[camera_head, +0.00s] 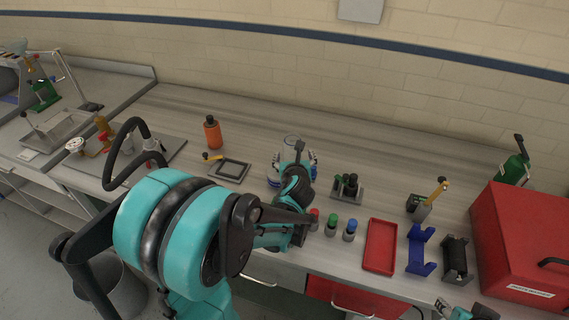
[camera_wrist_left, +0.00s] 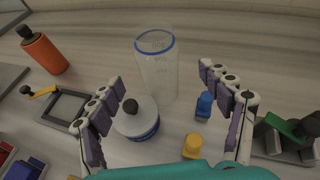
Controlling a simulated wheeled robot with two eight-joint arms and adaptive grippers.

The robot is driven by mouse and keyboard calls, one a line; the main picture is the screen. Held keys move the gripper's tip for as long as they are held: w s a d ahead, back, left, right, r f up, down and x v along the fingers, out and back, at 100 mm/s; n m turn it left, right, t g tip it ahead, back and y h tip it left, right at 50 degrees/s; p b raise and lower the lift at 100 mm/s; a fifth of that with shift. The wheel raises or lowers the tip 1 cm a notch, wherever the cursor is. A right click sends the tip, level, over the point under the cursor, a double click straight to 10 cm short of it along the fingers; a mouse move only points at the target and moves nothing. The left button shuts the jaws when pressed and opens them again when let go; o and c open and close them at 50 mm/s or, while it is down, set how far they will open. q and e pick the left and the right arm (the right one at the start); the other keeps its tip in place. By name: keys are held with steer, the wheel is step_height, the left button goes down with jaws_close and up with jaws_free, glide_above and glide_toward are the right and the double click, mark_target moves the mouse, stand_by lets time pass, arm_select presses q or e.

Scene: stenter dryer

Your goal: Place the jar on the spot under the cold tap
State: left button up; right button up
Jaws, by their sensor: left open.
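A clear, open, upright cylinder with a blue rim, which looks like the jar (camera_wrist_left: 157,72), stands on the worktop. It is partly hidden behind my left gripper in the head view (camera_head: 291,140). My left gripper (camera_head: 298,163) is open. In the left wrist view its fingers (camera_wrist_left: 160,78) point toward the jar, one on each side, with nothing held. A round white lidded pot (camera_wrist_left: 136,122) with a black knob and blue band stands between the fingers, nearer the palm.
An orange bottle (camera_head: 212,133) and a dark square frame (camera_head: 230,170) stand left of the jar. Small blue (camera_wrist_left: 204,105) and yellow (camera_wrist_left: 193,146) objects lie near the right finger. A red tray (camera_head: 381,247) and red box (camera_head: 525,240) are at the right. The back worktop is mostly clear.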

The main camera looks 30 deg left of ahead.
mark_target(293, 147)
arm_select(q)
steer(key=shift+w+a+f+m, duration=0.45)
steer(key=shift+m, duration=0.05)
steer(key=b+x, duration=0.3)
steer(key=x, duration=0.4)
steer(key=shift+r, duration=0.1)
steer(key=shift+s, duration=0.1)
steer(key=c, duration=1.4)
steer(key=shift+r, duration=0.1)
